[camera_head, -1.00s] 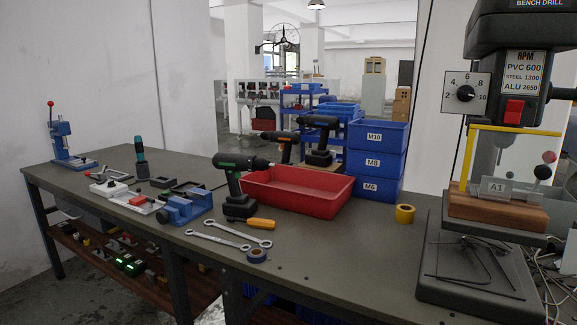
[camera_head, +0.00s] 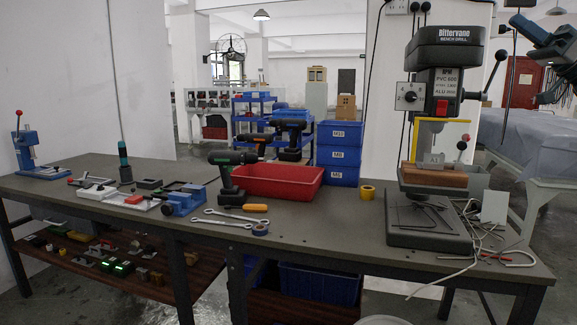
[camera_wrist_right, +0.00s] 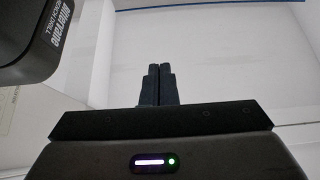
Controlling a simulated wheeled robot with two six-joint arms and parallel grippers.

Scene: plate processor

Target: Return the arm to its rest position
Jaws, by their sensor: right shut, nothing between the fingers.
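My right gripper (camera_wrist_right: 158,72) is shut and empty in the wrist view, with its two dark fingers pressed together and pointing up at a pale wall. In the head view my right arm (camera_head: 545,45) is raised at the upper right edge, right of the bench drill (camera_head: 448,50) and apart from it. The drill's dark head (camera_wrist_right: 35,40) fills the upper left corner of the wrist view. My left gripper is not in view.
The grey workbench (camera_head: 330,215) holds a red tray (camera_head: 280,190), cordless drills, wrenches (camera_head: 230,217) and a blue vise (camera_head: 185,203). Blue bins (camera_head: 338,155) stand behind. A wooden block (camera_head: 435,177) sits under the drill. Loose cables lie at the bench's right end.

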